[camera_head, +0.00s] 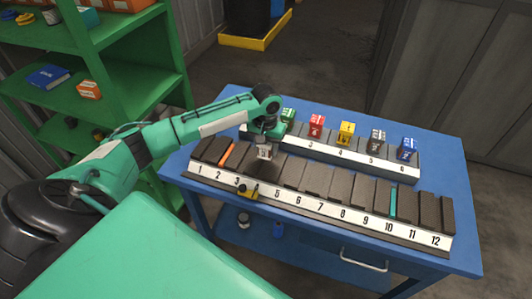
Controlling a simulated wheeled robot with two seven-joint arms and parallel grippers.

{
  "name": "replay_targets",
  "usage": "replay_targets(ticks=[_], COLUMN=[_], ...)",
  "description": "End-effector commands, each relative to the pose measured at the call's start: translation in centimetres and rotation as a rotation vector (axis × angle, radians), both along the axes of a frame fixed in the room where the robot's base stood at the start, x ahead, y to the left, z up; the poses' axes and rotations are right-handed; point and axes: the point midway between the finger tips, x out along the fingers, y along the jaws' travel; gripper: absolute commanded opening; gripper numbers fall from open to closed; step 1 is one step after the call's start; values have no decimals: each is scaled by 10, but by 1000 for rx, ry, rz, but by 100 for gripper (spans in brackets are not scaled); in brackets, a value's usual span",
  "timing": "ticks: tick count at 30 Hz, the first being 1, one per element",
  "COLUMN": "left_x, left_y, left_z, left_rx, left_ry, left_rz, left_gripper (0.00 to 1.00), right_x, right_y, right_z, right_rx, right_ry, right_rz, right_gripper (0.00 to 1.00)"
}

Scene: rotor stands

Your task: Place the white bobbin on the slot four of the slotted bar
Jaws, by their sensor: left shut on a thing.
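My left gripper (266,146) reaches in from the left and points down over the front slotted bar. It is shut on the white bobbin (265,153), a small pale piece under the fingers, partly hidden by them. The long dark slotted bar (345,225) runs along the front of the blue table, with a white strip numbered 1 to 12. The bobbin is over the bar's back side, close to slots 3 to 5; whether it touches the bar I cannot tell. My right gripper is not in view.
A shorter numbered bar (350,158) stands behind, with green, red (316,125), yellow (346,131), grey and blue (407,148) pieces. An orange strip (227,155) and a teal strip (393,202) sit in the front bar. A green shelf (130,90) stands left.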

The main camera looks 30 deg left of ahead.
Motion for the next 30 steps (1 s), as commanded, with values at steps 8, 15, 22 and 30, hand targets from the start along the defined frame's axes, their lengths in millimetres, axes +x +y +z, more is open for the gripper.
replay_targets(ticks=[8, 15, 22, 30], left_x=[0, 0, 0, 0], left_y=[0, 0, 0, 0], left_z=[-36, -39, -42, -42], left_rx=[1, 0, 0, 1], left_ry=[1, -1, 0, 0], left_rz=[1, 0, 0, 0], left_gripper=[13, 13, 55, 65], right_x=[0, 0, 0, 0], right_y=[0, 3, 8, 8], right_z=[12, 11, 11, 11], right_rx=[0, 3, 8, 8], right_ry=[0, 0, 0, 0], right_rz=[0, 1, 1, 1], right_gripper=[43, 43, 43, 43])
